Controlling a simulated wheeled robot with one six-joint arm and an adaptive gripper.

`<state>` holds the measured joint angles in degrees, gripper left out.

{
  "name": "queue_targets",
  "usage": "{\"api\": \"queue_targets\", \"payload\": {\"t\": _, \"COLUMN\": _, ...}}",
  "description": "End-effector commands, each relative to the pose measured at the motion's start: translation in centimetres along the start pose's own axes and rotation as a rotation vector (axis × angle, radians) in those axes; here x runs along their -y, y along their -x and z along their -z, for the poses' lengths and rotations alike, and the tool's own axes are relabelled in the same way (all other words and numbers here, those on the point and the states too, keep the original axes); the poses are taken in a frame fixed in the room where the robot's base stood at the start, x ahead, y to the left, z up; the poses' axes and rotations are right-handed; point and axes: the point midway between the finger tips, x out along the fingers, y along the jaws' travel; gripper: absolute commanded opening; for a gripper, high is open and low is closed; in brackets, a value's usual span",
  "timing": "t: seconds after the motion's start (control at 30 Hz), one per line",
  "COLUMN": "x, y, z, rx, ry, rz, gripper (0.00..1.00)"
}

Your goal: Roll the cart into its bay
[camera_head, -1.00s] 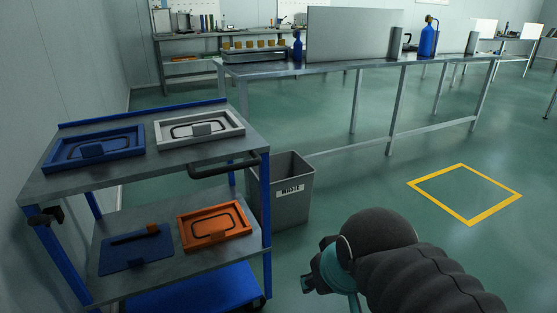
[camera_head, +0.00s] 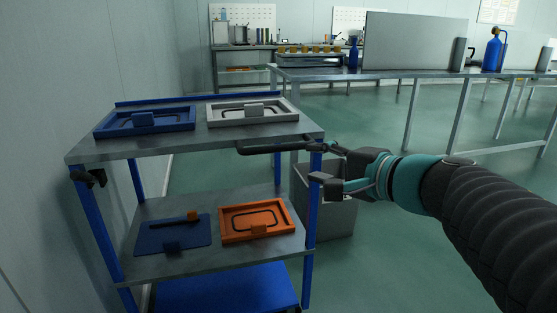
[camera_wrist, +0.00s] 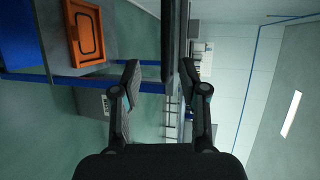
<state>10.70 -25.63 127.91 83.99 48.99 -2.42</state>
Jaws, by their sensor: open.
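The cart (camera_head: 200,145) is a blue-framed grey shelf cart on the left in the head view. My gripper (camera_head: 322,163) is open beside the cart's near right corner, at the handle's right end. In the wrist view the handle (camera_wrist: 169,40) appears as a dark bar reaching between the two spread fingers (camera_wrist: 160,78), with gaps beside it. Whether they touch is unclear. The bay is not identifiable in the current views.
A blue tray (camera_head: 145,122) and a grey tray (camera_head: 252,111) lie on the top shelf. An orange tray (camera_head: 256,220) and a blue board (camera_head: 172,234) lie below. A grey bin (camera_head: 335,222) stands behind my gripper.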

Motion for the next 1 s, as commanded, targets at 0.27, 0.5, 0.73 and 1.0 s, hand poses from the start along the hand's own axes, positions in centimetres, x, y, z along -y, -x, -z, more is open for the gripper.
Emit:
{"api": "queue_targets", "payload": {"t": 0.27, "x": 0.6, "y": -1.7, "z": 0.5, "rx": -0.004, "ry": -0.032, "rz": 0.033, "gripper": 0.43}}
{"api": "queue_targets", "payload": {"t": 0.5, "x": 0.6, "y": -5.8, "z": 0.4, "rx": -0.002, "ry": -0.031, "rz": 0.029, "gripper": 0.43}}
{"api": "queue_targets", "payload": {"t": 0.73, "x": 0.8, "y": -10.0, "z": 0.5, "rx": -0.003, "ry": -0.030, "rz": 0.029, "gripper": 0.43}}
{"api": "queue_targets", "payload": {"t": 1.0, "x": 0.9, "y": -13.3, "z": 0.6, "rx": -0.005, "ry": -0.029, "rz": 0.031, "gripper": 0.43}}
